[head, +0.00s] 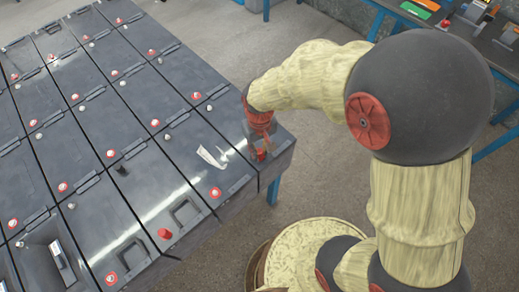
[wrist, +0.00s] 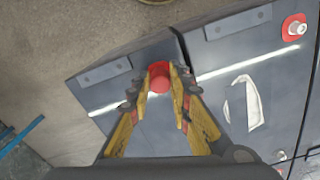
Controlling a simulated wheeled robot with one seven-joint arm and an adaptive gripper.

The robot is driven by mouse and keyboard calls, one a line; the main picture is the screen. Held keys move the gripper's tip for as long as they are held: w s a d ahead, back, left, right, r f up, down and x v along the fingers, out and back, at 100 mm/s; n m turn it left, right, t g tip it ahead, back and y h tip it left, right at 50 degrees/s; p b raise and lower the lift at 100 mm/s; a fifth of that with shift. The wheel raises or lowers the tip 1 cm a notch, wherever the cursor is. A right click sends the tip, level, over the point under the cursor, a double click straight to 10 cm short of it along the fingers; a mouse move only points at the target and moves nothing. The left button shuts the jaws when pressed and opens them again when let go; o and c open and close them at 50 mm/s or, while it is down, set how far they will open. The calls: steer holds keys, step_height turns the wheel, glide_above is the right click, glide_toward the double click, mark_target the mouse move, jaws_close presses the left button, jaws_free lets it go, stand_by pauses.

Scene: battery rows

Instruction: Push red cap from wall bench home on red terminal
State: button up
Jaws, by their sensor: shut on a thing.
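The red cap (wrist: 158,75) is between the fingertips of my gripper (wrist: 160,92) in the wrist view, and the fingers close on its sides. In the head view the red cap (head: 260,154) shows at the tip of my gripper (head: 258,148), at the right end of the battery block. The battery (wrist: 105,90) lies under the cap in the wrist view. The cap and fingers hide what is directly below, so I cannot tell whether the cap touches a terminal. A bare red-ringed terminal (wrist: 293,28) shows on the neighbouring battery; another red-ringed terminal (head: 215,192) shows in the head view.
Several dark batteries with red-ringed and plain posts stand in close rows. Another red cap (head: 164,233) stands on a nearer battery. A white torn sheet (head: 212,156) lies beside my gripper. The wall bench (head: 480,35) is at upper right, with open floor (head: 310,130) between.

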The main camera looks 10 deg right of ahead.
steer(key=shift+f, duration=0.4)
stand_by(0.5)
steer(key=o, duration=0.8)
steer(key=shift+o, duration=1.1)
steer(key=o, duration=0.3)
steer(key=shift+r, duration=0.15)
steer(key=shift+r+p, duration=2.45)
steer(key=shift+r, duration=0.95)
